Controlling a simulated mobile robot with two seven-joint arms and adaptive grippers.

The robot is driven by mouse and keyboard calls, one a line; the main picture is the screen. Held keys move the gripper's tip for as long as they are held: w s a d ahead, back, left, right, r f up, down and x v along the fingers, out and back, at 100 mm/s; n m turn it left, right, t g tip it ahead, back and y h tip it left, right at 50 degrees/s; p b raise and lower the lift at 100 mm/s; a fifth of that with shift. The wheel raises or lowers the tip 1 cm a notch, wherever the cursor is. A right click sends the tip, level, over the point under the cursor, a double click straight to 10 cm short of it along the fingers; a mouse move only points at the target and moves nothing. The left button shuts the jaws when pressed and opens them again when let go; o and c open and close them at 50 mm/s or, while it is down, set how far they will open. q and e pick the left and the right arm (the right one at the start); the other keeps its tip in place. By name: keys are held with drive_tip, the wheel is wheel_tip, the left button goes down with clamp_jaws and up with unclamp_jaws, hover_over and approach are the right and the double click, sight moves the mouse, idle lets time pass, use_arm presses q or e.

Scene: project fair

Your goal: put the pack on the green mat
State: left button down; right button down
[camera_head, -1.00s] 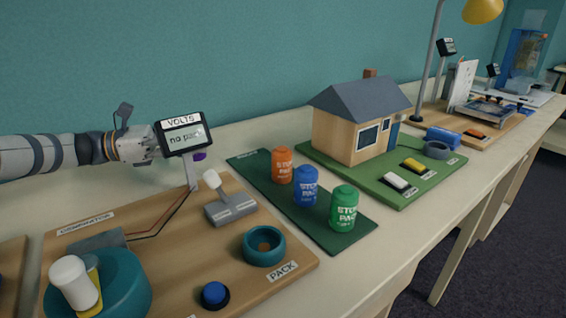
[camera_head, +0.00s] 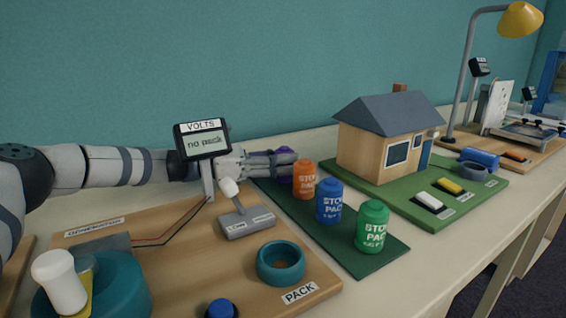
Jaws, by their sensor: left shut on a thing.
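The display hides part of my left wrist. My right gripper is not in view.
The volts display (camera_head: 203,140) reads "no pack" and stands on a wooden board (camera_head: 180,270) with a lever (camera_head: 243,218), a teal ring holder (camera_head: 281,264) marked PACK and a blue button (camera_head: 221,309). A model house (camera_head: 385,155) stands on a green board at right.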

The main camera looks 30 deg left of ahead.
use_arm(q)
drive_tip(key=shift+f, duration=0.15)
drive_tip(key=c, duration=1.1)
unclamp_jaws()
drive_tip(key=shift+r, duration=0.3)
drive_tip(key=p+v, duration=0.1)
drive_tip(key=v, duration=0.6)
drive_tip(key=shift+s+a+p, duration=0.1)
drive_tip(key=shift+p, duration=0.2)
drive_tip(key=shift+s+a+f, duration=0.1)
drive_tip(key=shift+f, duration=0.05)
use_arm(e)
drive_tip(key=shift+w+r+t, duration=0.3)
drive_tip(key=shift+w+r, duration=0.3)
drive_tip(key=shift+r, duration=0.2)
